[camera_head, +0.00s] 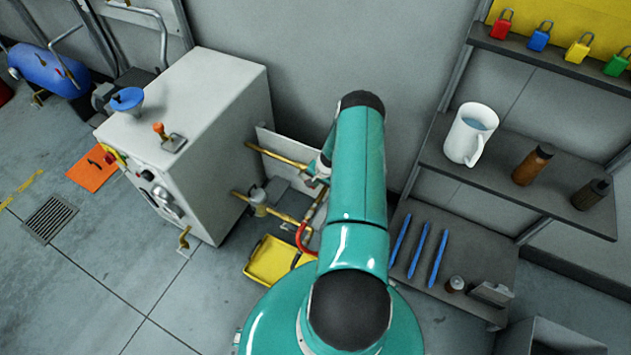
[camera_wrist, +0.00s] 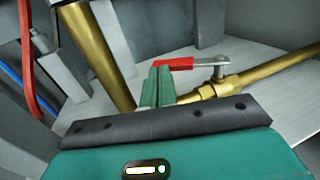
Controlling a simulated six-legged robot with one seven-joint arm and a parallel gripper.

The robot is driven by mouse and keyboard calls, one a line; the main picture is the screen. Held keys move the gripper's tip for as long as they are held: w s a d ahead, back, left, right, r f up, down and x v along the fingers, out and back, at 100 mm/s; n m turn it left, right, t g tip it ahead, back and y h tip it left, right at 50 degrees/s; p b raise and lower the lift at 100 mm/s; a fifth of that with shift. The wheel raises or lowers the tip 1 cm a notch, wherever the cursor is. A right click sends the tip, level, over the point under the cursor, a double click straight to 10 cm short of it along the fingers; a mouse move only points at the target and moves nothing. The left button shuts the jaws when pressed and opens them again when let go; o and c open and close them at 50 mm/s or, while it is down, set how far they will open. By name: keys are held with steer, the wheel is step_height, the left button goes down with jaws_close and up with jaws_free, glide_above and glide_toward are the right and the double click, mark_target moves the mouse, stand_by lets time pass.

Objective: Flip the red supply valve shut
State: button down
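The red supply valve shows in the wrist view as a red lever handle (camera_wrist: 181,63) on a silver stem (camera_wrist: 219,68). It sits on a brass pipe (camera_wrist: 275,74) and its handle points left, roughly along the pipe. My gripper (camera_wrist: 160,70) is shut, with its two green fingers close together. The fingertips are at the left end of the handle and overlap it in the picture. I cannot tell whether they touch it. Nothing shows between the fingers. In the head view my arm hides the valve handle and most of the gripper.
A second, thicker brass pipe (camera_wrist: 97,55) stands left of the fingers, with a red hose (camera_wrist: 28,75) further left. In the head view a grey machine cabinet (camera_head: 225,99) stands left, a yellow tray (camera_head: 268,262) lies below the pipes, and a shelf (camera_head: 515,190) stands right.

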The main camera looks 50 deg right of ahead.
steer(key=shift+s+x, duration=0.2)
steer(key=shift+x, duration=1.3)
steer(key=shift+f, duration=0.1)
steer(key=v, duration=1.3)
steer(key=shift+s+r, duration=0.1)
steer(key=shift+r, duration=0.25)
